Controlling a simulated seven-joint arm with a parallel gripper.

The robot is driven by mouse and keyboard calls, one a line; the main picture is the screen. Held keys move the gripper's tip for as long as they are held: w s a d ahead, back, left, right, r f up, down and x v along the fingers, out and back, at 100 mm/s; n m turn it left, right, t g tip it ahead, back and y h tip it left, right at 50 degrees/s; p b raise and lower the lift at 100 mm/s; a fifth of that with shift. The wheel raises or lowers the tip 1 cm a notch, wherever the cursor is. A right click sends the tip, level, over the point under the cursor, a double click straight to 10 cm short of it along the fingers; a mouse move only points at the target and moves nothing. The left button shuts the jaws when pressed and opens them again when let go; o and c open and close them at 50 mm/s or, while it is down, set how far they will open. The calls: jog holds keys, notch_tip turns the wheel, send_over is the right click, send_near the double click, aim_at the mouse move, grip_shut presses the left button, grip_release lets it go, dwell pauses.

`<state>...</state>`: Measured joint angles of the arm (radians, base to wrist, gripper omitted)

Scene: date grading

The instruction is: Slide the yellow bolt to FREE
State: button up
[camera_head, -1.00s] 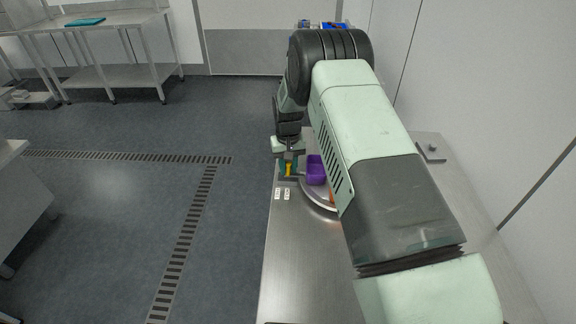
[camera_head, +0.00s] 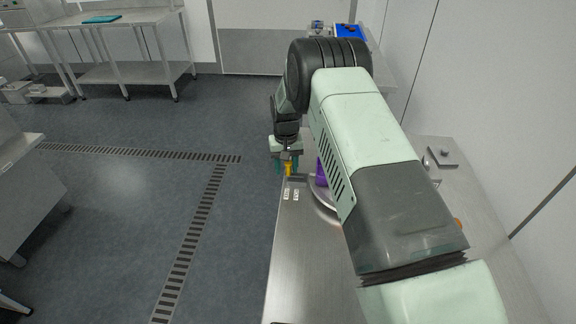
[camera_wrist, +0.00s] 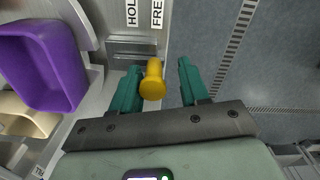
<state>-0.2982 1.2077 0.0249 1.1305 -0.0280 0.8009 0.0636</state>
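The yellow bolt (camera_wrist: 152,82) shows its round knob in the wrist view, between my gripper's two teal fingers and closer to the left one. My gripper (camera_wrist: 160,72) is open, with a clear gap to the right finger; any gap to the left finger is small. The bolt's end lines up with the FREE label (camera_wrist: 157,12), beside the HOLD label (camera_wrist: 131,12). In the head view the bolt (camera_head: 288,170) stands in line with the left of two small white labels, at the bench's left edge. My gripper (camera_head: 288,166) is around it there.
A purple container (camera_wrist: 40,65) is left of the fingers in the wrist view, with a cream one (camera_wrist: 22,118) below it. The steel bench (camera_head: 300,260) is bare toward the front. Open floor lies left of its edge. My arm hides much of the bench.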

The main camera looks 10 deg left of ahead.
jog(key=shift+d+r, duration=0.1)
notch_tip(320, 180, up, 11)
jog(key=shift+f, duration=0.2)
dwell(0.4)
jog(key=shift+r, duration=0.15)
jog(key=s+d+r+t, duration=0.1)
jog(key=s+d+r, duration=0.35)
jog(key=r, duration=0.45)
jog(key=s+d+r+m+t, duration=0.1)
jog(key=s+d+r, duration=0.2)
jog(key=s+r, duration=0.35)
jog(key=s+d+r+t, duration=0.1)
jog(key=s+d+r, duration=0.2)
jog(key=r, duration=0.8)
jog(key=s+d+r+t, duration=0.1)
jog(key=s+d, duration=0.3)
jog(key=s, duration=0.8)
jog(key=s+d+r+m+t, duration=0.1)
jog(key=s+d, duration=0.2)
jog(key=s, duration=0.9)
jog(key=shift+s+d+r+m+t, duration=0.2)
jog(key=shift+d+m+t, duration=0.1)
jog(key=shift+d, duration=0.1)
